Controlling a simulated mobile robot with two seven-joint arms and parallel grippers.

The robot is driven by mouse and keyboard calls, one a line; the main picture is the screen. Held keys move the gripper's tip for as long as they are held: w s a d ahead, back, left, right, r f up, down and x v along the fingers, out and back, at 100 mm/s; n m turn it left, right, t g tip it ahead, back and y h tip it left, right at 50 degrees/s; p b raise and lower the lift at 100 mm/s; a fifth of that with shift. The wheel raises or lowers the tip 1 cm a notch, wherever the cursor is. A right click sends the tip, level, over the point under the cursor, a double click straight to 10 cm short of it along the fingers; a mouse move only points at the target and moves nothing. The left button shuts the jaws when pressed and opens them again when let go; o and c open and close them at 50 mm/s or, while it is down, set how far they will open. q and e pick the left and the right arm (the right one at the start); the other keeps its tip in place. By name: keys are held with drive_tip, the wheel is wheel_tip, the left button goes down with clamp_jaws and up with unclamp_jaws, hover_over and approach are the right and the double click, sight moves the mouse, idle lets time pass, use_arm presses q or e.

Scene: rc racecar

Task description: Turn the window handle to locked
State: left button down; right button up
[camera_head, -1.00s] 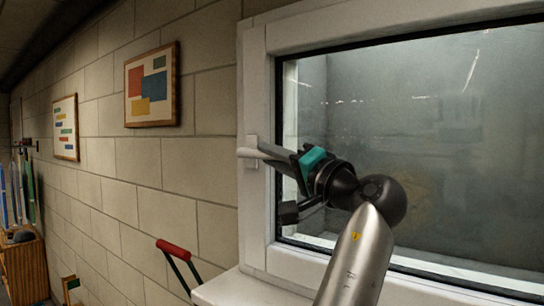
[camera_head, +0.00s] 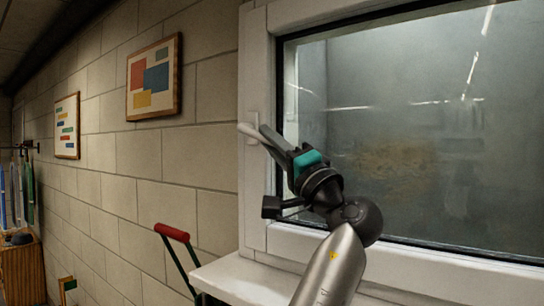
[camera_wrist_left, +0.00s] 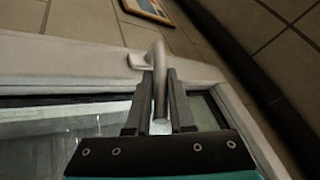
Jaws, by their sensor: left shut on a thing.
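The pale window handle (camera_head: 247,131) sits on the white left side of the window frame, its lever tilted down to the right. My left gripper (camera_head: 268,137) reaches the lever from the lower right and is shut on it. In the left wrist view the handle (camera_wrist_left: 158,70) shows as a grey bar running between the two dark fingers of my left gripper (camera_wrist_left: 160,88), with its base at the frame beyond. The fingers hide part of the lever in the head view. My right gripper is not in view.
The window pane (camera_head: 430,140) fills the right side, with a white sill (camera_head: 235,277) below. A red-gripped handle (camera_head: 172,232) stands by the block wall under a framed picture (camera_head: 154,78). A wooden cabinet (camera_head: 22,270) is at the far left.

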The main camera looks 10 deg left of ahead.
use_arm(q)
drive_tip(key=shift+w+a+f+m+t+y+b, duration=0.15)
drive_tip(key=shift+f+m+t+b, duration=0.25)
drive_tip(key=shift+t+b, duration=0.45)
drive_tip(key=shift+a+f+m+t+y+b, duration=0.15)
drive_tip(key=shift+f+m+t+b, duration=0.2)
drive_tip(key=shift+b, duration=0.8)
drive_tip(key=shift+w+a+f+m+t+y+b, duration=0.15)
drive_tip(key=shift+f+m+t+b, duration=0.25)
drive_tip(key=shift+t+b, duration=0.45)
drive_tip(key=shift+s+r, duration=0.1)
drive_tip(key=c, duration=0.8)
unclamp_jaws()
drive_tip(key=b+v, duration=0.2)
drive_tip(key=v, duration=0.5)
drive_tip(key=shift+s+d, duration=0.15)
drive_tip(key=shift+d, duration=0.05)
